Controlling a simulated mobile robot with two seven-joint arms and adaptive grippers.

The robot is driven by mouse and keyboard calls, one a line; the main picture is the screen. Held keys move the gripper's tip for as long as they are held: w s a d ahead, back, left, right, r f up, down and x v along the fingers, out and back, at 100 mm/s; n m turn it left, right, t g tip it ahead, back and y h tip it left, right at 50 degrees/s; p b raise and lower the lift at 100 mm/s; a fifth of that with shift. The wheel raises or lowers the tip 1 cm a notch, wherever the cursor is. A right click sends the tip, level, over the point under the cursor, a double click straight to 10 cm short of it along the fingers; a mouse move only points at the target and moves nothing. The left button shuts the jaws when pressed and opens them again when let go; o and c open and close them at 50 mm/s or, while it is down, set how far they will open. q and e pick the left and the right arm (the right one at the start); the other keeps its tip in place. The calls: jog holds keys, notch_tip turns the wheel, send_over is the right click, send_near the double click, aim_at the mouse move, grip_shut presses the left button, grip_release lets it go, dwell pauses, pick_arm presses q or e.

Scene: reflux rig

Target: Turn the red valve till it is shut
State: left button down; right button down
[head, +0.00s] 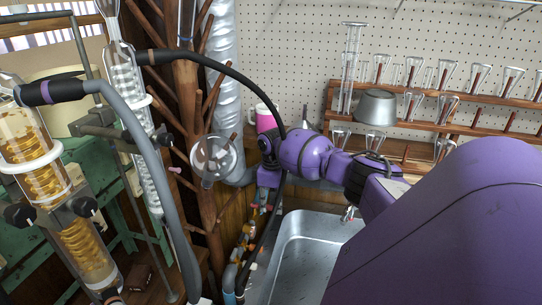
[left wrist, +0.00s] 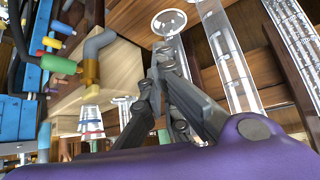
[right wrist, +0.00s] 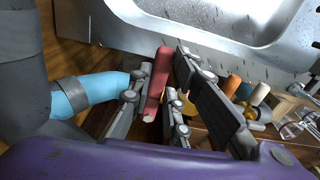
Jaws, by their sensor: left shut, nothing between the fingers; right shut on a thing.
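The red valve (right wrist: 155,85) shows in the right wrist view as a red bar-shaped handle. My right gripper (right wrist: 160,72) has its dark fingers on both sides of this handle and is shut on it. In the head view my right arm reaches across to the row of valves at the left of the sink; the red handle cannot be made out there. My left gripper (left wrist: 165,56) shows in the left wrist view, shut and empty, with its fingertips together. It is out of sight in the head view.
A metal sink (head: 300,255) lies right of the valves. Other coloured handles, one of them orange (right wrist: 232,86), and a light blue pipe (right wrist: 103,88) are close to the right gripper. A black hose (head: 235,75) hangs across the work area. Glassware stands on a wooden rack (head: 470,127).

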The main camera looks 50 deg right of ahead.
aim_at(272, 206)
jog(key=shift+d+r, duration=0.1)
jog(key=shift+d, duration=0.05)
jog(key=c, duration=1.7)
grip_release()
jog(key=shift+w, duration=0.1)
jog(key=shift+o, duration=0.2)
notch_tip(272, 206, up, 12)
